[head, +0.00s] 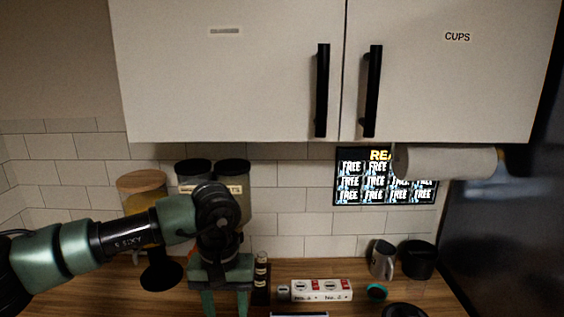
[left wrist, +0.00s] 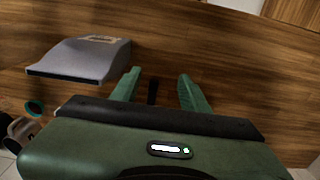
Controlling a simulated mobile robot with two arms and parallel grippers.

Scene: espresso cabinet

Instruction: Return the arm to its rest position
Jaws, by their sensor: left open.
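My left arm comes in from the left in the head view, green and black, bent at a dark joint. My left gripper (head: 226,303) points down over the wooden counter with its two green fingers apart. In the left wrist view the gripper (left wrist: 158,80) is open, and only the counter and a small dark strip show between the fingers. It holds nothing. My right gripper is in neither view.
Closed white cabinet doors (head: 235,70) hang above, one labelled CUPS. A white power strip (head: 321,290), a grey mug (head: 382,259) and a dark cup (head: 417,259) stand right of the gripper. Lidded jars (head: 140,190) stand behind my arm. A grey device (left wrist: 85,60) lies beside the fingers.

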